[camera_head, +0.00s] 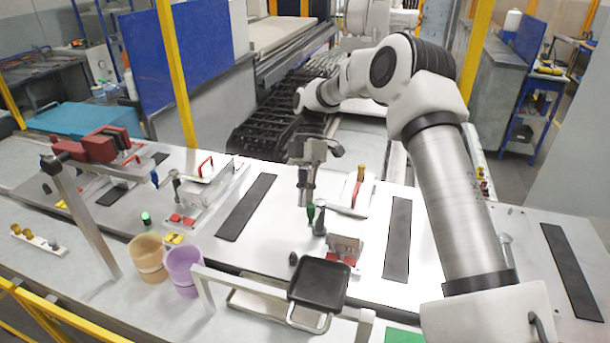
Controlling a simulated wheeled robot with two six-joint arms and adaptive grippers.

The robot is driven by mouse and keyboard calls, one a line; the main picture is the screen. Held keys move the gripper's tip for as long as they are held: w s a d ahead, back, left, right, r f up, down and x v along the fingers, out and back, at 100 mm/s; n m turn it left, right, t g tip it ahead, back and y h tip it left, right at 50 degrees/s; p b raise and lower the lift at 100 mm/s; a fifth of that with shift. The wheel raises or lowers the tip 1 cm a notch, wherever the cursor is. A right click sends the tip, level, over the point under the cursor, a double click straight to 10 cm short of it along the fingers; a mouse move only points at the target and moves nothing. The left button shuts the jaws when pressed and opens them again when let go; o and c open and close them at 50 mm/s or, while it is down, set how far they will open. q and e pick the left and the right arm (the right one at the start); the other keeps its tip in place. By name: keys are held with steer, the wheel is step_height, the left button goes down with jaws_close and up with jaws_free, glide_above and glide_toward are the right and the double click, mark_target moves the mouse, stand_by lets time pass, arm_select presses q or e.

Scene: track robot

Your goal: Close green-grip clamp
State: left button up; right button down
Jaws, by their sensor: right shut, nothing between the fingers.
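The green-grip clamp shows a small green handle (310,213) near the middle of the workbench, on a fixture with a grey block and red pads. The handle looks roughly upright. My right gripper (304,203) points down just behind and slightly left of the green grip. Its fingers are shut with nothing between them. The fingertips appear very close to the grip; I cannot tell whether they touch it. My left gripper is not in view.
A red-handled clamp (357,190) stands just right of the gripper; another red handle (205,166) and a blue handle (154,178) stand to the left. A tan cup (148,262), a purple cup (183,276) and a black tray (319,284) are nearer.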

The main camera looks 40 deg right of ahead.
stand_by(0.6)
steer(key=v, duration=0.7)
steer(key=shift+r, duration=0.2)
